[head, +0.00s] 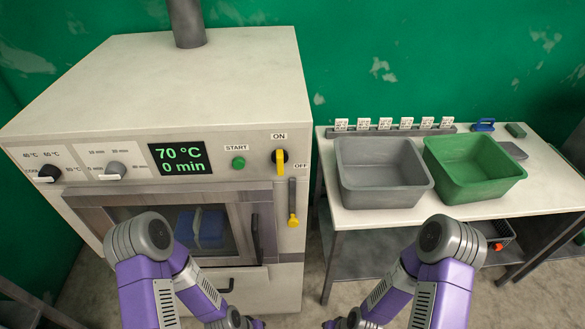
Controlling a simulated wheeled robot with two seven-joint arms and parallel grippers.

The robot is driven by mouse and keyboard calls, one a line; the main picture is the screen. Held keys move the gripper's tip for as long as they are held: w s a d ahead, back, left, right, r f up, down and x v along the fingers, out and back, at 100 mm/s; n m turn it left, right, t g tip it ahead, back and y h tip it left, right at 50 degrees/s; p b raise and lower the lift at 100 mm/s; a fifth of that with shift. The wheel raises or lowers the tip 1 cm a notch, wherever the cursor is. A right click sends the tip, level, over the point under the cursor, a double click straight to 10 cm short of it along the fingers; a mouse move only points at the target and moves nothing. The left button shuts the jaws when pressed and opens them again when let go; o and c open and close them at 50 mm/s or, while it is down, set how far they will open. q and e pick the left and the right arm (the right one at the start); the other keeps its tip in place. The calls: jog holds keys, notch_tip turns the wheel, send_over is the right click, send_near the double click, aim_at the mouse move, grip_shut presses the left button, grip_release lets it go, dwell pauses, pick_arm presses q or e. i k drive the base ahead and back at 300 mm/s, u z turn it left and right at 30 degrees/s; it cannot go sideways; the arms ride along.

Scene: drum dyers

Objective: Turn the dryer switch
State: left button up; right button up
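The dryer (155,75) is a large cream cabinet at the left. Its ON/OFF switch (281,161) has a yellow handle at the right end of the panel. The handle stands about vertical, in line with the ON label above; OFF is printed to its right. The lit display (181,158) reads 70 °C and 0 min. A temperature knob (48,174) and a time knob (114,170) sit at the left, and a green START button (238,162) is near the switch. My two purple arms are bent low at the bottom edge, apart from the panel; neither gripper's fingers show.
The dryer's windowed door (253,240) appears closed, with something blue (203,228) behind it. A yellow-ended lever (293,218) hangs beside it. At the right, a table (366,219) holds a grey bin (384,185) and a green bin (481,183). Space above the panel is clear.

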aim_at(279, 156)
jog(key=z, duration=2.1)
jog(key=k, duration=0.75)
jog(key=u, duration=1.1)
